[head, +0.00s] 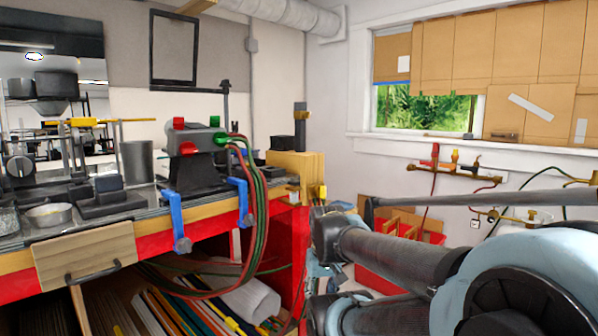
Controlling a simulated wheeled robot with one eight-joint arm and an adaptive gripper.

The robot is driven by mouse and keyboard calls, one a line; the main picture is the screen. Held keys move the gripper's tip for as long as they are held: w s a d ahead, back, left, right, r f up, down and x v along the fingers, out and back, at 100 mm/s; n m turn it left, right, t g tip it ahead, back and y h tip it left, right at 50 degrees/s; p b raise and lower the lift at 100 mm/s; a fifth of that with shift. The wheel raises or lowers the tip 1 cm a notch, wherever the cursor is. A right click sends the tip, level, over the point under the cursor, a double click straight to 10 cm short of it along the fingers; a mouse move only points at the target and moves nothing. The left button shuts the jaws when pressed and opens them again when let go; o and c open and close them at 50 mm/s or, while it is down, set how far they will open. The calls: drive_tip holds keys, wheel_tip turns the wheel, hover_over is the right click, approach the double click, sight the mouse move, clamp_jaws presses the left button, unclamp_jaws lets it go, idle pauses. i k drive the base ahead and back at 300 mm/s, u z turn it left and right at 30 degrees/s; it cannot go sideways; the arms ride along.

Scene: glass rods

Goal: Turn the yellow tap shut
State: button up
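A yellow tap (455,156) stands upright on a brass pipe fixed to the white wall below the window. A red tap (434,153) is just left of it and a dark tap (476,163) just right. The yellow tap is small here, and I cannot tell how far its handle is turned. My arm (400,258) fills the lower right, in front of and below the pipe. I cannot make out my gripper's fingers; nothing of mine is seen touching the tap.
A workbench with a wooden drawer (84,262), blue clamps (177,222) and a dark machine (192,160) with hanging hoses stands left. Red bins (388,280) lie beyond my arm by the wall. A lower brass fitting (493,215) is on the wall.

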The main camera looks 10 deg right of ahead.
sight(320, 192)
drive_tip(key=z, duration=1.3)
drive_tip(key=k, duration=1.15)
drive_tip(key=u, duration=0.75)
drive_tip(key=i, duration=0.5)
drive_tip(key=z, duration=0.05)
